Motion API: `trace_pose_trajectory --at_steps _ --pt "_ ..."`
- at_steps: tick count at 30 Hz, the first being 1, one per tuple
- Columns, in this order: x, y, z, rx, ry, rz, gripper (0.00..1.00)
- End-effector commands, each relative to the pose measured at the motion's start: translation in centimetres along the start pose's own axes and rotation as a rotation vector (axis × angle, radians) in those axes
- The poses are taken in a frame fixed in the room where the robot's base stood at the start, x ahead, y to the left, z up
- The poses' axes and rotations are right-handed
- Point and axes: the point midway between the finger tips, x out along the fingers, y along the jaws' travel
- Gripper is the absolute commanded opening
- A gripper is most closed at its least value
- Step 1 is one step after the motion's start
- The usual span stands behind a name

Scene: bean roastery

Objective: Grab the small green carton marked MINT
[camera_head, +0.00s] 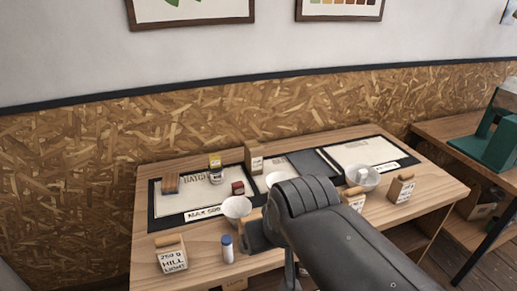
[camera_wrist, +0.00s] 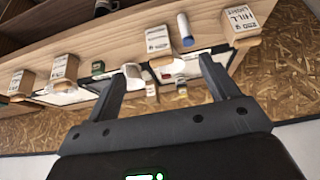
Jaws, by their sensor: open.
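A small green carton (camera_wrist: 98,66) stands near the table edge in the wrist view, left of my gripper's left finger; its print is too small to read. I cannot make it out in the head view, where my dark arm covers the front middle of the table. My gripper (camera_wrist: 168,68) is open, its two fingers apart with nothing held between them. A white and brown block (camera_wrist: 158,40) and a red box show beyond and between the fingertips, apart from them.
The wooden table (camera_head: 205,270) also holds a HILL carton (camera_head: 172,255), a blue-capped tube (camera_head: 227,248), a white bowl (camera_head: 237,208), another bowl (camera_head: 366,180), a small red box (camera_head: 238,188) and a brown-topped carton (camera_head: 402,187). A chipboard wall (camera_head: 70,190) stands behind.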

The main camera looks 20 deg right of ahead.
Motion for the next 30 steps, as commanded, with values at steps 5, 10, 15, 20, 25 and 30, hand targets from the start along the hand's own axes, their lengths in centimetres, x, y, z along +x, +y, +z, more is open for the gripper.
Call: trace_pose_trajectory --at_steps 5,10,15,20,25,30 --pt "0.0 0.0 0.0 0.001 0.000 0.000 0.65" --pt "0.0 0.0 0.0 0.002 0.000 0.000 0.64" --pt "0.1 0.3 -0.6 0.001 -0.009 0.007 0.64" --pt "0.7 1.5 -3.2 -0.004 -0.056 0.035 0.64" --pt "2.2 4.0 -7.1 -0.015 -0.128 0.067 0.64" --pt "4.5 7.1 -10.6 -0.023 -0.202 0.085 0.64"
